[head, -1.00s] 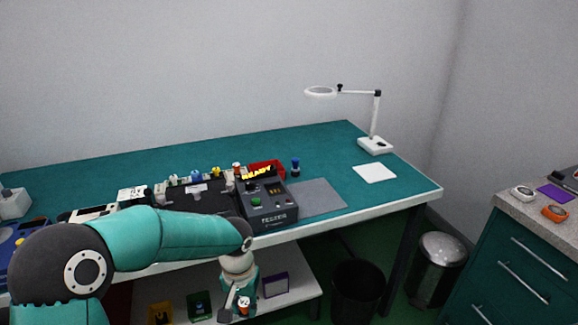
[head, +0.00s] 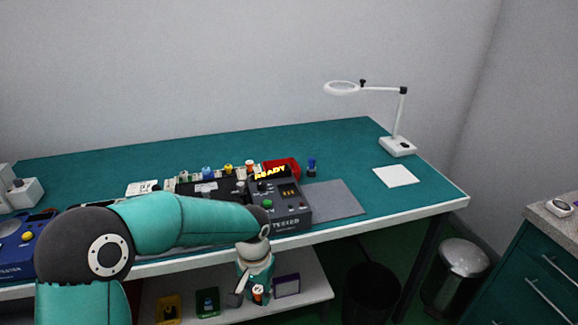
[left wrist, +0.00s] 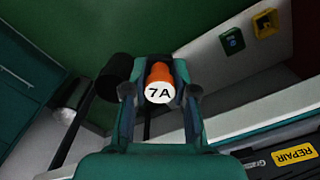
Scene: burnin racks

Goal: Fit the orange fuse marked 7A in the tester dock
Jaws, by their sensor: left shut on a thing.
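The orange fuse (left wrist: 159,82) with a white end marked 7A sits between the fingers of my left gripper (left wrist: 160,92) in the left wrist view. In the head view the left gripper (head: 250,292) hangs in front of the bench edge, below the tabletop, shut on the fuse (head: 258,294). My right gripper is not in view.
A row of several coloured fuses stands in a dark rack (head: 212,190) left of the tester. A red bin (head: 284,167) and a blue fuse (head: 312,167) are behind it. A grey mat (head: 338,200) lies right of it. The lower shelf (head: 312,287) holds small boxes.

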